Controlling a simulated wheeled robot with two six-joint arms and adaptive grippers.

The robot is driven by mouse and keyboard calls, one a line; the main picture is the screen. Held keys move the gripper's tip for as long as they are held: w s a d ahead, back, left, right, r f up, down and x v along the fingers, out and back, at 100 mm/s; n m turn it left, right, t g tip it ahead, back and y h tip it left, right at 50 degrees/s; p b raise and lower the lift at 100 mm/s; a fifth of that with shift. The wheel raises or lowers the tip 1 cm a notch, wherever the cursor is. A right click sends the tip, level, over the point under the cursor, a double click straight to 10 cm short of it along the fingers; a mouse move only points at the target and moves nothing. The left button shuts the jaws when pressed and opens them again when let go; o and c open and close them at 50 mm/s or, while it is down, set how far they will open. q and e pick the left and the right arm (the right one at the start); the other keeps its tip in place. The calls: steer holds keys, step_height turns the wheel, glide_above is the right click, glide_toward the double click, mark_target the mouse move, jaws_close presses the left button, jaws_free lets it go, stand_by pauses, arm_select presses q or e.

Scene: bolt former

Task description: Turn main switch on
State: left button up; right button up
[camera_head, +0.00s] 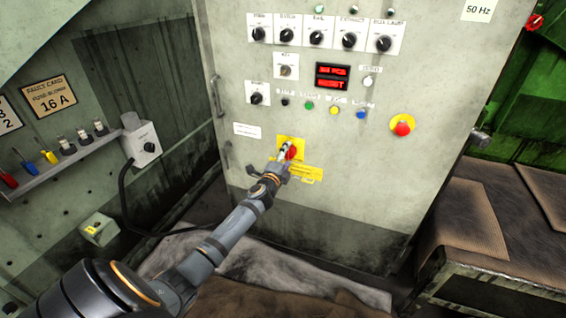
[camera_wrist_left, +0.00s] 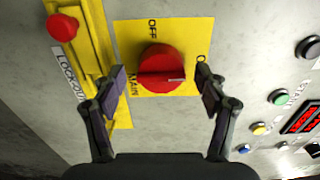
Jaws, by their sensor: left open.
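The main switch is a red rotary knob (camera_wrist_left: 160,66) on a square yellow plate (camera_wrist_left: 190,30) on the grey cabinet front. In the left wrist view the OFF lettering is at the plate's top, MAIN at its left, and another label at its right is partly hidden by a finger. A pale mark on the knob points right in that view. My left gripper (camera_wrist_left: 161,78) is open, with one finger on each side of the knob; I cannot tell if they touch it. In the head view the gripper (camera_head: 284,155) partly covers the red knob (camera_head: 291,153).
A yellow lockout strip (camera_wrist_left: 88,40) with a red knob (camera_wrist_left: 62,27) sits beside the plate. A red emergency button (camera_head: 402,125), rotary selectors and a red display (camera_head: 332,76) are on the same cabinet. A bench (camera_head: 500,230) stands at the right.

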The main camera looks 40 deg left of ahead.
arm_select(q)
steer(key=v, duration=1.1)
steer(key=shift+s+d, duration=0.1)
